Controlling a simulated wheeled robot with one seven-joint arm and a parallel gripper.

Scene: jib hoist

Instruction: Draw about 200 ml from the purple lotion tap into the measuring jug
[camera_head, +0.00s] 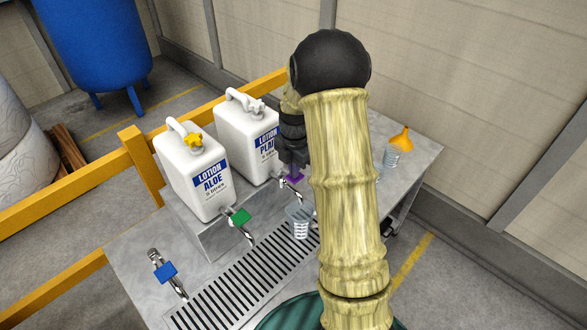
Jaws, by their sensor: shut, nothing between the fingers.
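The purple tap handle (293,179) shows just below my gripper, at the front of the white canister labelled "LOTION PLAIN" (235,138). A metal spout (289,189) shows beside the handle. The clear measuring jug (300,224) stands near the spout, at the edge of the slotted drip grate (238,285). I cannot tell its fill level or whether liquid is flowing. My gripper (293,168) is shut with nothing between its fingers, pointing down over the purple handle. I cannot tell whether it touches the handle. My arm hides the area to the right of the jug.
A second white canister, "LOTION ALOE" (196,172), has a green tap (240,216). A blue tap (165,271) stands at the left. A clear cup (391,158) and an orange funnel (402,139) are at the right. A yellow rail (140,150) runs behind the bench.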

